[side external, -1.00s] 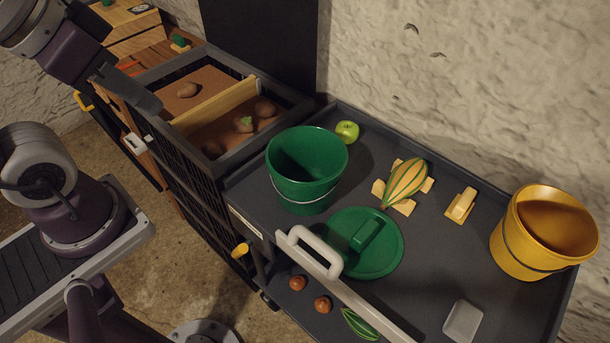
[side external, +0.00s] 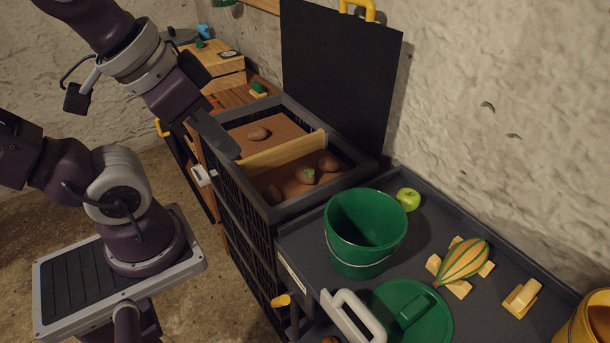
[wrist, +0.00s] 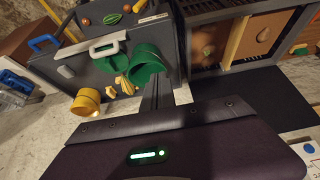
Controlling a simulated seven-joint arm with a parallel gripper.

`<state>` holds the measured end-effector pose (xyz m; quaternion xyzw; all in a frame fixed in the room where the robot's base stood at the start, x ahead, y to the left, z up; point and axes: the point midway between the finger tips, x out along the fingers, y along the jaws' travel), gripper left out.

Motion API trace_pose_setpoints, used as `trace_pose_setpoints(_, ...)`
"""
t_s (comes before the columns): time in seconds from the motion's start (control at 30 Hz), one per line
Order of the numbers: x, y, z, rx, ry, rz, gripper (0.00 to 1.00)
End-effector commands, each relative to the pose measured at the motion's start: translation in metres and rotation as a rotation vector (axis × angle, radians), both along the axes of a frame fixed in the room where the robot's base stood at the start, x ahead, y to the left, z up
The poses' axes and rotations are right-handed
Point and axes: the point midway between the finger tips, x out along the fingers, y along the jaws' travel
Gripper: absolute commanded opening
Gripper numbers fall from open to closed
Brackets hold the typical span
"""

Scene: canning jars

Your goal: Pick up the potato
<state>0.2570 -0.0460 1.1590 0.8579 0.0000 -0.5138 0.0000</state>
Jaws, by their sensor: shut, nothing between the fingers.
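Several brown potatoes lie in a dark-framed bin (side external: 325,214) split by a wooden divider. In the side view, one potato (side external: 258,133) lies alone in the far compartment. The near compartment holds a potato with a green sprout (side external: 305,175), another potato (side external: 328,162) and a partly shaded one (side external: 272,195). My gripper (side external: 232,152) is shut and empty, its fingertips over the bin's left edge in the picture, apart from every potato. In the wrist view its fingers (wrist: 158,92) point towards the green bucket, and potatoes (wrist: 208,50) show at the upper right.
The bin's dark lid (side external: 335,85) stands upright behind it. Right of the bin, a dark worktop (side external: 470,315) carries a green bucket (side external: 362,235), a green lid (side external: 425,320), an apple (side external: 408,199), a striped squash (side external: 462,262) and a yellow bucket (side external: 590,322).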

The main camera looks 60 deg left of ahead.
Motion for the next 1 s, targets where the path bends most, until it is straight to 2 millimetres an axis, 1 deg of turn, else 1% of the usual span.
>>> trace_pose_setpoints(0.27, 0.0, 0.0, 0.0, 0.0, 0.0, 0.0, 0.0)
trace_pose_setpoints(0.3, 0.0, 0.0, 0.0, 0.0, 0.0, 0.0, 0.08)
trace_pose_setpoints(0.37, 0.0, 0.0, 0.0, 0.0, 0.0, 0.0, 0.2)
trace_pose_setpoints(0.4, 0.0, 0.0, 0.0, 0.0, 0.0, 0.0, 0.28)
trace_pose_setpoints(0.47, 0.0, 0.0, 0.0, 0.0, 0.0, 0.0, 0.39)
trace_pose_setpoints(0.5, 0.0, 0.0, 0.0, 0.0, 0.0, 0.0, 0.47)
trace_pose_setpoints(0.57, 0.0, 0.0, 0.0, 0.0, 0.0, 0.0, 0.59)
trace_pose_setpoints(0.63, 0.0, 0.0, 0.0, 0.0, 0.0, 0.0, 0.73)
trace_pose_setpoints(0.67, 0.0, 0.0, 0.0, 0.0, 0.0, 0.0, 0.75)
trace_pose_setpoints(0.93, 0.001, 0.0, 0.0, -0.001, 0.001, 0.002, 0.75)
trace_pose_setpoints(0.97, 0.003, 0.001, 0.001, -0.004, 0.004, 0.009, 0.75)
trace_pose_setpoints(1.0, 0.01, 0.002, 0.003, -0.012, 0.013, 0.029, 0.75)
